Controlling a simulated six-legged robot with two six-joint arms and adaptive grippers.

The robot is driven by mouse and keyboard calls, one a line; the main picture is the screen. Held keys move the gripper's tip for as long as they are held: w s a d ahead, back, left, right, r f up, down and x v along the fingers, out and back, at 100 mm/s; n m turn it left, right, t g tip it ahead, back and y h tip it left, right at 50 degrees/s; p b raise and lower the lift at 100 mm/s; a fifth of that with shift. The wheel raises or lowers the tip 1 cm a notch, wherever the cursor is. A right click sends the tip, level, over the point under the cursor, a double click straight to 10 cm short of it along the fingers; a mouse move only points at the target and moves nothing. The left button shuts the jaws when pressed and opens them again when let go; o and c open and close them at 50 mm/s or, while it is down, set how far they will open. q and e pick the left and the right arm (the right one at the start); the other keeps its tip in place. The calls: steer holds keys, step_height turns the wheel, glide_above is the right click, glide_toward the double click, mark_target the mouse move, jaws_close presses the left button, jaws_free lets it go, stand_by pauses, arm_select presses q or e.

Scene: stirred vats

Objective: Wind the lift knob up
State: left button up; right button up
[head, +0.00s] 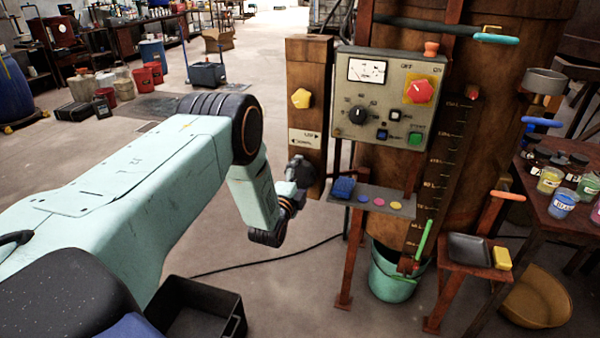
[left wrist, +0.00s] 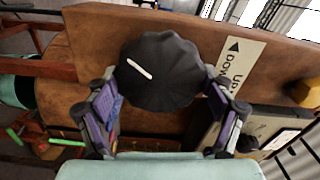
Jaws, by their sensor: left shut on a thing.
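The lift knob (left wrist: 160,72) is a black fluted knob with a white pointer line. It sits on a brown wooden post (head: 306,75), low on its face, below a white label (head: 305,139) with arrows and the words up and down. The label also shows beside the knob in the left wrist view (left wrist: 239,62). My left gripper (head: 298,182) is at the knob. In the left wrist view its two fingers (left wrist: 162,86) are on either side of the knob, shut on it. In the head view the gripper partly hides the knob. My right gripper is not in view.
A yellow knob (head: 301,98) is higher on the post. A control panel (head: 388,98) with a gauge, red switch and black dial stands to its right. A small shelf (head: 400,208) juts out below the panel. A black crate (head: 205,310) stands on the floor near my arm.

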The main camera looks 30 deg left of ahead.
arm_select(q)
steer(key=m, duration=0.2)
steer(key=m+p, duration=0.1)
steer(key=m, duration=0.1)
steer(key=shift+w+r+m, duration=0.1)
steer(key=shift+r+m, duration=0.1)
steer(key=shift+m, duration=0.2)
steer(key=m+p, duration=0.1)
steer(key=m, duration=0.2)
steer(key=shift+m+p, duration=0.3)
steer(key=m+p, duration=0.1)
steer(key=m, duration=0.3)
steer(key=shift+f, duration=0.15)
steer(key=shift+m+p, duration=0.4)
steer(key=shift+m, duration=1.8)
steer(key=shift+f, duration=0.1)
steer(key=o, duration=1.1)
steer(key=shift+c, duration=0.2)
steer(key=shift+f, duration=0.1)
